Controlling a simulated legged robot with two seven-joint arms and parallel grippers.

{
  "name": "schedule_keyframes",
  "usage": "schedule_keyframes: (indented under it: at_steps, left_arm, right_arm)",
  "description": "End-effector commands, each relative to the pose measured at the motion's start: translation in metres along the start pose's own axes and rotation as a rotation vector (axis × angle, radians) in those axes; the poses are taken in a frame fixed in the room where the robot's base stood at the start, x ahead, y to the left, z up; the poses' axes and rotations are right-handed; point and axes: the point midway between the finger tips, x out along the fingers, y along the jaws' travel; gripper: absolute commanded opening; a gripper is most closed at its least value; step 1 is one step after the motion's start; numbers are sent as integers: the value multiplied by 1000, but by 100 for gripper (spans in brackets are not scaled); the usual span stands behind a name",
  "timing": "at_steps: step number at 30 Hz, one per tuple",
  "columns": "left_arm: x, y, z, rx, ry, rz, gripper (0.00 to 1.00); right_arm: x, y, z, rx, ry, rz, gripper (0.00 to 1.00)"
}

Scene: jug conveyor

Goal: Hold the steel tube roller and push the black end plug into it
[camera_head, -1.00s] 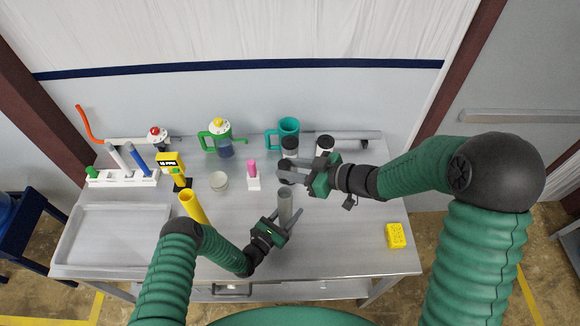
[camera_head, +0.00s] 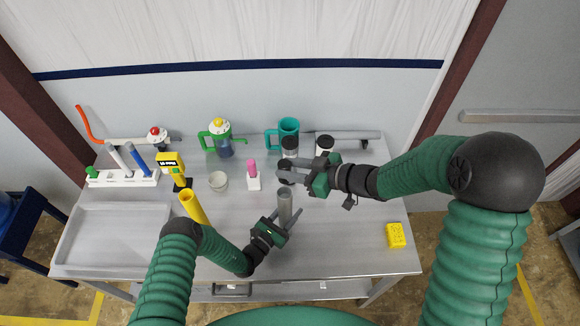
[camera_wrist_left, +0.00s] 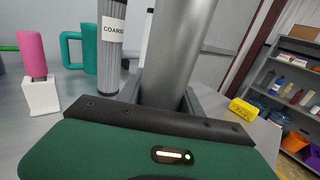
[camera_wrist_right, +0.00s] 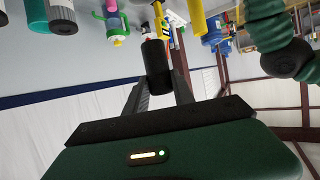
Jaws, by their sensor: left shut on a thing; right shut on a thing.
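The steel tube roller (camera_head: 285,205) stands upright at the front middle of the table. My left gripper (camera_head: 287,219) is shut on it, and the grey tube (camera_wrist_left: 180,50) fills the space between the fingers in the left wrist view. The black end plug (camera_wrist_right: 156,62) is a short dark cylinder between the fingers of my right gripper (camera_wrist_right: 160,93), which is shut on it. In the head view the right gripper (camera_head: 286,175) is just behind the tube's top, with the plug partly hidden by its fingers. The plug and tube look apart; their height difference is unclear.
Teal (camera_head: 288,128) and green jugs (camera_head: 222,140) are behind. A yellow block (camera_head: 396,236) lies right, near clear table.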

Motion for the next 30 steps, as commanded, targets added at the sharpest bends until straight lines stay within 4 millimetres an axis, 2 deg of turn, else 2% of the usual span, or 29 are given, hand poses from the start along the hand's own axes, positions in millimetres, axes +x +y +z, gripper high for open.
schedule_keyframes:
  at_steps: [6,10,20,23,30]
  left_arm:
    - [0,0,-1,0,3,0,0]
    - [0,0,-1,0,3,0,0]
    - [0,0,-2,0,4,-1,0]
    - [0,0,-2,0,4,-1,0]
    - [-1,0,-2,-1,5,-1,0]
  right_arm:
    - [4,5,-5,-66,17,-141,0]
    - [2,5,-1,-98,3,-228,0]
    - [2,3,0,-102,-2,-243,0]
    - [4,4,4,-100,-1,-242,0]
    - [14,3,29,-99,-2,-243,0]
